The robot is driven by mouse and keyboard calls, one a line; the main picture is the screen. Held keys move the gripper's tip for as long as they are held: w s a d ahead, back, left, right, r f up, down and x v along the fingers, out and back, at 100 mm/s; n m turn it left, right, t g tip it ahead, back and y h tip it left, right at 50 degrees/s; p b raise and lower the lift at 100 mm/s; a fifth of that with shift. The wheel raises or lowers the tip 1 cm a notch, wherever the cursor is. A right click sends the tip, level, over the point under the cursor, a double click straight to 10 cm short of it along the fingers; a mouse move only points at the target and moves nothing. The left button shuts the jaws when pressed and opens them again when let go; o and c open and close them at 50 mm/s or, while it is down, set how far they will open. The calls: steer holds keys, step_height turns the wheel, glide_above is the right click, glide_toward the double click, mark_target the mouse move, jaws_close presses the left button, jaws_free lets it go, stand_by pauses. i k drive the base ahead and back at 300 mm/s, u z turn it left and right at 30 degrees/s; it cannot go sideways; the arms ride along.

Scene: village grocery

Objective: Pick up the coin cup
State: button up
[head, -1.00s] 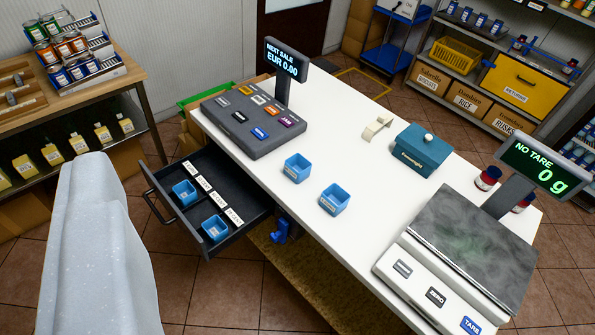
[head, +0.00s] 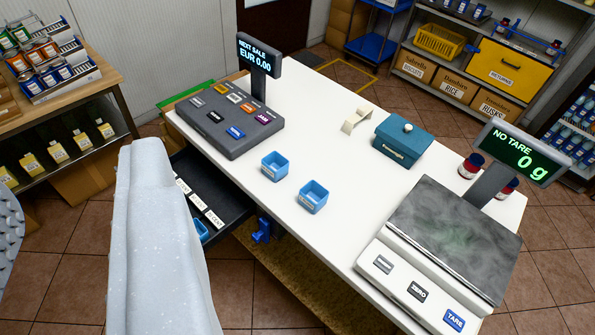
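Two small blue open-topped cups stand upright on the white counter (head: 345,185). One cup (head: 275,167) is nearer the till and the other cup (head: 313,197) is nearer the scale. Another blue cup (head: 202,231) shows partly in the dark open drawer (head: 226,203), mostly hidden behind my pale arm. The drawer also has several white labels. I cannot tell which cup is the coin cup, as the cup labels are too small to read. My gripper is not in view.
The till (head: 230,120) reads EUR 0.00. A teal lidded box (head: 402,145) and a cream-coloured holder (head: 357,120) sit behind the cups. The scale (head: 440,245) takes the counter's right end. Bare counter surrounds the two cups.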

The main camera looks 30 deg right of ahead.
mark_target(275, 166)
steer(key=z, duration=3)
steer(key=k, duration=1.5)
steer(key=u, duration=1.8)
steer(key=i, duration=0.5)
